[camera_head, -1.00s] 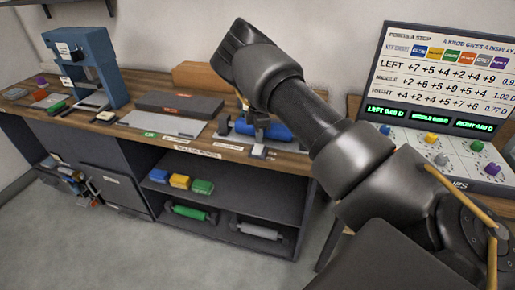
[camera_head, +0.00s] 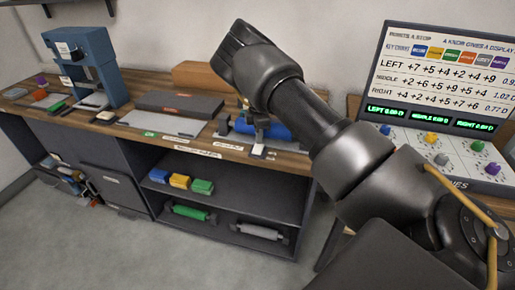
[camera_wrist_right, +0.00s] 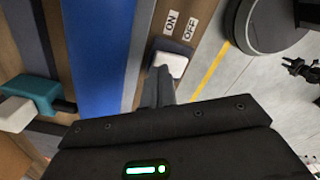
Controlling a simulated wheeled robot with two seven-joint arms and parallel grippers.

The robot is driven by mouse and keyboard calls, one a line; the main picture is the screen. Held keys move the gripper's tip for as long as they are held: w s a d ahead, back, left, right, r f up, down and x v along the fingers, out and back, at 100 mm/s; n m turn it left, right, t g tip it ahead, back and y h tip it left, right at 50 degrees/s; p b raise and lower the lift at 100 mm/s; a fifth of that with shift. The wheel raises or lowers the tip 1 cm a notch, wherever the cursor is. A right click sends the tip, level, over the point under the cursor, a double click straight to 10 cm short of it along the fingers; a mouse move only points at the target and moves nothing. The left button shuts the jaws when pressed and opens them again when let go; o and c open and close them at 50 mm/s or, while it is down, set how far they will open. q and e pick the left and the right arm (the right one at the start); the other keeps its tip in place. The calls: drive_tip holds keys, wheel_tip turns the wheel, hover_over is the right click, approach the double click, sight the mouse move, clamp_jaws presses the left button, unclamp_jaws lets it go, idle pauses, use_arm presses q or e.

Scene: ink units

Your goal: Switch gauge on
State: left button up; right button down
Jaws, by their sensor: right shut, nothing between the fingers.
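The gauge unit with a blue roller (camera_head: 240,126) sits on the wooden bench, partly hidden by my right arm. The roller shows as a broad blue band (camera_wrist_right: 98,50) in the right wrist view. A white rocker switch (camera_wrist_right: 171,62) in a dark housing stands beside it, next to an ON label (camera_wrist_right: 170,21) and an OFF label (camera_wrist_right: 189,29). My right gripper (camera_wrist_right: 162,80) is shut and empty, its fingertips at the switch's edge; I cannot tell whether they touch. In the head view the switch (camera_head: 258,149) is at the bench's front edge. My left gripper is not in view.
A display board (camera_head: 445,75) with several coloured knobs stands at the right. A blue press (camera_head: 88,65) stands at the bench's left. Coloured blocks (camera_head: 181,182) and rollers (camera_head: 258,231) lie on shelves below. A teal piece (camera_wrist_right: 38,92) lies left of the gripper.

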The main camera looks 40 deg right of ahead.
drive_tip(key=shift+s+f+b, duration=0.1)
drive_tip(key=shift+f+b, duration=0.35)
drive_tip(key=shift+f, duration=0.45)
idle(0.4)
drive_tip(key=shift+r, duration=0.15)
drive_tip(key=shift+r+p, duration=0.55)
drive_tip(key=shift+p, duration=0.1)
drive_tip(key=shift+r+p, duration=2.05)
drive_tip(key=shift+r, duration=0.75)
